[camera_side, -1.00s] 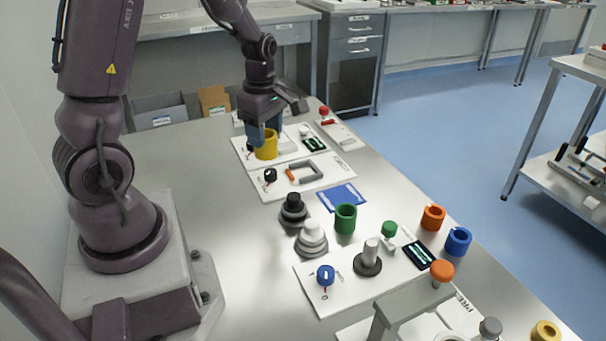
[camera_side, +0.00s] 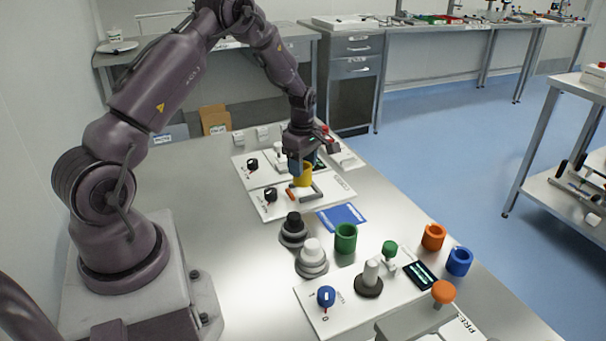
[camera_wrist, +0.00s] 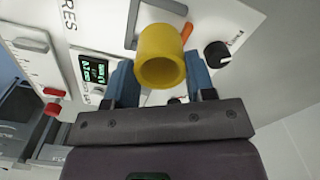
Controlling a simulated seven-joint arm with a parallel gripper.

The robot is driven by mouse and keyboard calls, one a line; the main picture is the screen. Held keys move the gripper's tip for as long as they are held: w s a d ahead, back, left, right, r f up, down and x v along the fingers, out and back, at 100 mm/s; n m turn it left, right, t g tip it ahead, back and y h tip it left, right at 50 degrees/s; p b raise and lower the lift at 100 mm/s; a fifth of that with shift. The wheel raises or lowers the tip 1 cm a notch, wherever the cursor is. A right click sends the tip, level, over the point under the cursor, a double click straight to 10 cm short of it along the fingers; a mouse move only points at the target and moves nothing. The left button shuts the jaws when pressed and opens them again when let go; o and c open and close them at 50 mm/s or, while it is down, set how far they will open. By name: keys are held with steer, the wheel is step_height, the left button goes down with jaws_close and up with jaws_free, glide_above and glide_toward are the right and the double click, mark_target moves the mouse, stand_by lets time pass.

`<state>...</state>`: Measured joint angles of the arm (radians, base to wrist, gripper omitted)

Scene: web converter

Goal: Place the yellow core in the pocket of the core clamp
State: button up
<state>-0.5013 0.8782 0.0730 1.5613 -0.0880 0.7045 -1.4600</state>
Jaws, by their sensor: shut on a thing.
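The yellow core (camera_side: 302,178) is a hollow ring, held upright in my gripper (camera_side: 299,166). In the wrist view the yellow core (camera_wrist: 160,60) sits between the two blue fingers of my gripper (camera_wrist: 161,78), its opening facing the camera. The core clamp is a white panel (camera_side: 335,185) with a grey U-shaped pocket (camera_side: 316,191), an orange lever (camera_side: 289,195) and a black knob (camera_side: 270,194). The core is over or at the pocket and hides part of it. I cannot tell whether it touches the panel. The wrist view also shows part of the grey pocket (camera_wrist: 133,15).
Behind the clamp is another white panel (camera_side: 240,160) with a black knob (camera_side: 252,164). In front lie a blue mat (camera_side: 342,217), a green core (camera_side: 345,238) and stepped black (camera_side: 293,230) and white (camera_side: 312,258) pieces. Orange (camera_side: 433,236) and blue (camera_side: 459,261) cores stand at right.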

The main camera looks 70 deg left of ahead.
steer(key=shift+w+a+f, duration=0.1)
steer(key=shift+f, duration=1.6)
steer(key=shift+f, duration=0.1)
steer(key=o, duration=0.8)
steer(key=shift+o, duration=0.2)
